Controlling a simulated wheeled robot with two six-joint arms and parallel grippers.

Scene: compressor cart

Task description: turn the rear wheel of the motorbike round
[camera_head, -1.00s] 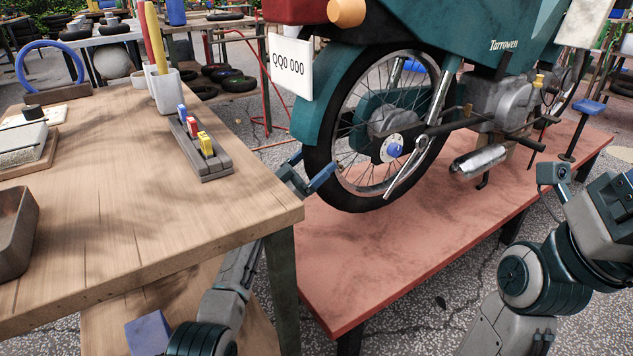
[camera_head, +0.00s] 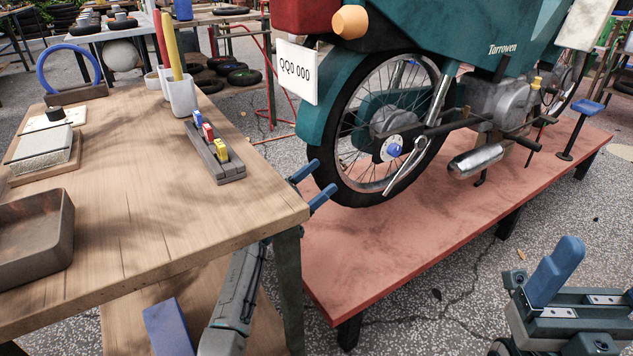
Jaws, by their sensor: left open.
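The rear wheel (camera_head: 355,188) of the teal motorbike (camera_head: 430,35) shows a black tyre, a silver spoked rim and a hub with a blue cap. It stands upright over the red platform. My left gripper (camera_head: 314,184) is open at the tyre's left side, its blue fingers one above the other. The lower fingertip is close to the tyre; whether it touches cannot be told. Nothing shows between the fingers. The table corner hides part of my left arm. My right gripper (camera_head: 556,285) is at the lower right, far from the wheel, with one blue finger clearly visible.
A wooden table (camera_head: 120,220) fills the left, its corner beside my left arm. It bears a grey block with coloured pieces (camera_head: 213,152), white cups (camera_head: 182,94) and a brown tray (camera_head: 35,240). The red platform (camera_head: 400,245) is bare behind the wheel.

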